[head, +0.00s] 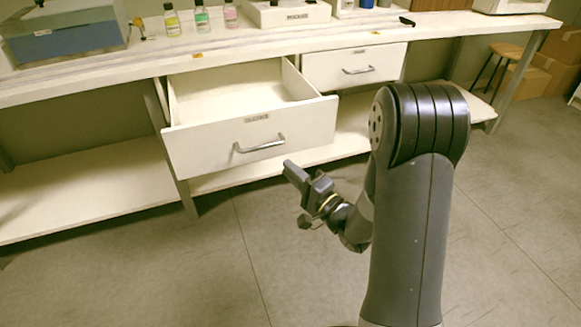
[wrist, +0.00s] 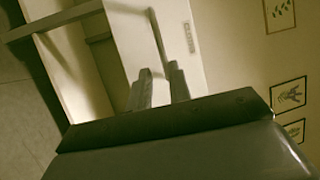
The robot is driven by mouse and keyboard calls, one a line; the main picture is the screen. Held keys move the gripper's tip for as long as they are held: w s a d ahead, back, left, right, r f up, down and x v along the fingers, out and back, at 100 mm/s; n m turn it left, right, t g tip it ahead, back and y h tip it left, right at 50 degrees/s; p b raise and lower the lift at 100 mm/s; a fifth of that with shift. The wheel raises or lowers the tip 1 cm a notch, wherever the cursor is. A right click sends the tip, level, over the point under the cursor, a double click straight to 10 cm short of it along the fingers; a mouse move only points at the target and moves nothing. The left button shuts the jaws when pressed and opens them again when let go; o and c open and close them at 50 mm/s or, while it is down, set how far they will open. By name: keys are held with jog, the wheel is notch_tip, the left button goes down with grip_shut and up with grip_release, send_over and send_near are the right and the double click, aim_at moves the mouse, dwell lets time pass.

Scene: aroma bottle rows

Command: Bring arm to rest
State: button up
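My gripper (head: 294,190) hangs at the end of my folded arm, in front of and below the open drawer, apart from its handle. In the wrist view its two fingers (wrist: 160,75) stand apart with a gap between them and nothing held. The left drawer (head: 200,150) is pulled out from under the bench, and the part of its inside that shows is empty. Its metal handle (head: 260,145) is free. The drawer front (wrist: 193,65) and its handle (wrist: 156,38) also show past the fingers in the wrist view.
The right drawer (head: 330,68) looks shut. On the bench (head: 130,67) stand a yellow bottle (head: 172,23), a green bottle (head: 202,20), a pink bottle (head: 231,16) and a white tray (head: 270,18). A stool (head: 506,50) and cardboard boxes (head: 562,75) are at right. Floor left of my arm is clear.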

aim_at(264, 146)
jog(key=shift+w+a, duration=0.1)
jog(key=b+x, duration=0.1)
jog(key=x, duration=0.9)
jog(key=shift+b, duration=0.4)
jog(key=shift+w+a, duration=0.2)
jog(key=shift+w, duration=0.25)
